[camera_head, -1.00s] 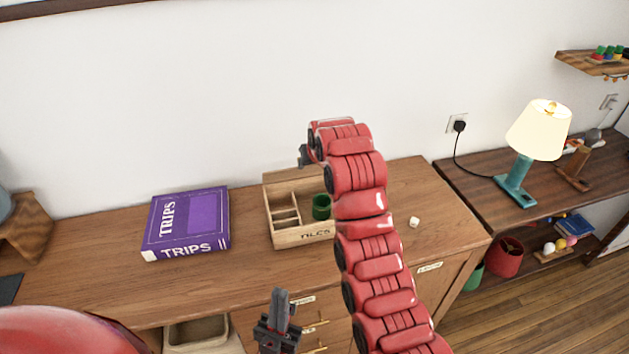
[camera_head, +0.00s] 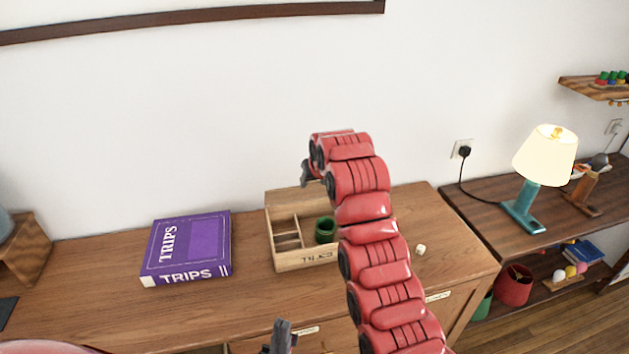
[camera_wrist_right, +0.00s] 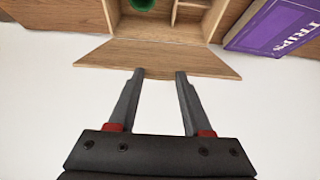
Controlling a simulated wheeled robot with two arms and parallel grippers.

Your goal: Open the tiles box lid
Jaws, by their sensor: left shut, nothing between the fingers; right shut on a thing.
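The wooden tiles box (camera_head: 306,258) stands on the cabinet top, with lettering on its front, only partly readable. Its inside shows compartments and a green cylinder (camera_head: 326,230). The lid (camera_head: 285,200) stands raised at the back of the box. In the right wrist view the lid (camera_wrist_right: 155,55) tilts away from the box's rear edge. My right gripper (camera_wrist_right: 160,72) is at the lid's free edge, shut on it with its fingers apart. In the head view my right arm hides the box's right side. My left gripper (camera_head: 282,325) is shut and empty, low in front of the cabinet.
A purple TRIPS box (camera_head: 187,248) lies left of the tiles box, and shows in the wrist view (camera_wrist_right: 275,28). A small white die (camera_head: 420,249) lies to the right. A lit lamp (camera_head: 545,160) stands on the right-hand shelf unit. The wall is close behind.

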